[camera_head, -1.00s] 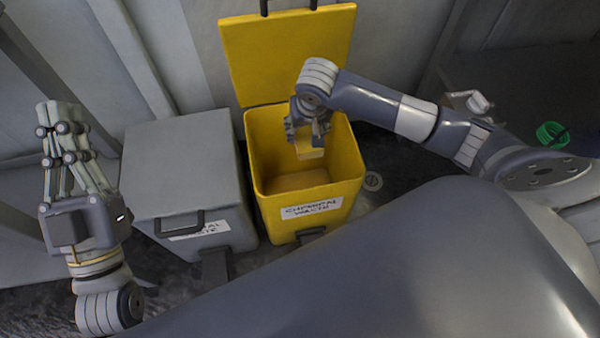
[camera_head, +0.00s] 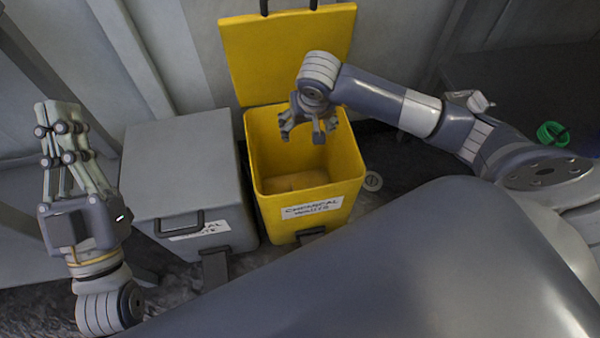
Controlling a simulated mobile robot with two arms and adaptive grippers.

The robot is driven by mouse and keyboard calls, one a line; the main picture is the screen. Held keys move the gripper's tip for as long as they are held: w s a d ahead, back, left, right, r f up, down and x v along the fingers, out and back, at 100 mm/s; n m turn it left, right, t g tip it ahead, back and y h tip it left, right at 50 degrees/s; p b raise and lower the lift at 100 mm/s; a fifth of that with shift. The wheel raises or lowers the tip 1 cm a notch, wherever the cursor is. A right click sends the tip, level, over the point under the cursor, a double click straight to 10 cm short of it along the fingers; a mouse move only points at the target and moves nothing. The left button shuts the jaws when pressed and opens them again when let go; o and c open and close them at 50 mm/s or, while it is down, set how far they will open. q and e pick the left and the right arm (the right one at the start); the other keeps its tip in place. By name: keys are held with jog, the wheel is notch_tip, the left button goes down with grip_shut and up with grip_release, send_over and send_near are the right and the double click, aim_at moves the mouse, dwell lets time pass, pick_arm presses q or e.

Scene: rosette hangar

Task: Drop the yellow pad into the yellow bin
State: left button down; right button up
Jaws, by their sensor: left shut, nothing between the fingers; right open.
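The yellow bin (camera_head: 310,190) stands open in the middle, with its lid (camera_head: 288,55) raised at the back and a "chemical waste" label on its front. My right gripper (camera_head: 305,132) is open and empty over the bin's mouth, with its fingers spread downward. A paler yellow shape (camera_head: 300,181) at the bottom of the bin looks like the yellow pad, though its outline is hard to tell from the bin floor. My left gripper (camera_head: 62,110) is shut and empty at the far left, pointing up, away from the bin.
A closed grey bin (camera_head: 185,165) stands just left of the yellow bin. A green ring-shaped object (camera_head: 552,134) lies at the right on a dark surface. A panelled wall (camera_head: 190,60) runs behind the bins.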

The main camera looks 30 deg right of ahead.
jog(key=v, duration=1)
jog(key=shift+s, duration=0.1)
